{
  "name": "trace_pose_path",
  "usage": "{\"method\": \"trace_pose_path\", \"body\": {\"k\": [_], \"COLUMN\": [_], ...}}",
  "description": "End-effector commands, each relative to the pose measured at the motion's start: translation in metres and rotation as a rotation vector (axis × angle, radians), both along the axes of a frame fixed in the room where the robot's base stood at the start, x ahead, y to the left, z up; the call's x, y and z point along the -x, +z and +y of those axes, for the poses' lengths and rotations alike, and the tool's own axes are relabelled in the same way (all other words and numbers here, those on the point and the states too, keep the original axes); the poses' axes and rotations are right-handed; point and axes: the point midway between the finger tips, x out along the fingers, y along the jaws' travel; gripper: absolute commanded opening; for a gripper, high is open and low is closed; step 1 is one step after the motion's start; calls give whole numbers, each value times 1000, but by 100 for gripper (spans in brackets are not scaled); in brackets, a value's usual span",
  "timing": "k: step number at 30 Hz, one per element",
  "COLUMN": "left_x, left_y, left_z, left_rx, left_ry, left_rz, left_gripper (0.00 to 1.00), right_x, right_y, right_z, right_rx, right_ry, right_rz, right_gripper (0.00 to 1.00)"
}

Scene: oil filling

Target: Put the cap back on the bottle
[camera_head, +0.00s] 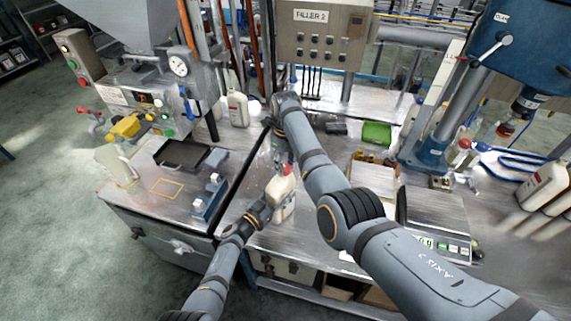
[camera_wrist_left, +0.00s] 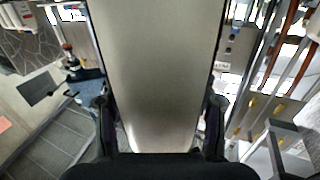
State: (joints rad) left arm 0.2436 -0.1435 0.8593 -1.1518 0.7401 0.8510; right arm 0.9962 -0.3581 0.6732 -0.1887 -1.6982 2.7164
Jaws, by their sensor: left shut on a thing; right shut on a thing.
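A cream bottle (camera_head: 284,188) with a dark label area stands on the metal bench between the two arms. My left gripper (camera_head: 263,212) is shut on the bottle from its left side. In the left wrist view the bottle's pale wall (camera_wrist_left: 155,75) fills the middle, between the two dark fingers (camera_wrist_left: 160,135). My right gripper (camera_head: 282,155) reaches down over the bottle's top. It is shut on the red cap (camera_head: 287,169), which is at the bottle's mouth. I cannot tell whether the cap is seated or just above the neck.
Another white bottle (camera_head: 238,108) stands behind, by the filler machine. A scale (camera_head: 437,220), a green tray (camera_head: 377,134) and a blue press (camera_head: 427,152) are to the right. More bottles (camera_head: 545,187) stand at the far right. A blue fixture (camera_head: 209,197) sits on the left bench.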

Motion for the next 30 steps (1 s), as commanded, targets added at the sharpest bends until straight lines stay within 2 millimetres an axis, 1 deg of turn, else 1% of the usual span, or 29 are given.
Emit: {"method": "trace_pose_path", "body": {"k": [1,4,12,13,17,18,26,29,30], "left_x": [0,0,0,0,0,0,0,0,0], "left_y": [0,0,0,0,0,0,0,0,0], "left_z": [0,0,0,0,0,0,0,0,0], "left_rx": [1,0,0,0,0,0,0,0,0], "left_ry": [0,0,0,0,0,0,0,0,0], "left_rz": [1,0,0,0,0,0,0,0,0], "left_gripper": [0,0,0,0,0,0,0,0,0], "right_x": [0,0,0,0,0,0,0,-1,-1], "right_y": [0,0,1,1,1,1,1,10,17], "right_z": [0,0,0,0,0,0,0,0,0], "right_rx": [0,0,0,0,0,0,0,-1,-1], "right_ry": [-63,-149,-163,-163,-162,-161,-161,-161,-161], "right_rz": [-1,-2,-2,-2,-2,-2,-2,-4,-4], "right_gripper": [25,25,25,37,54,57,57,57,57]}}
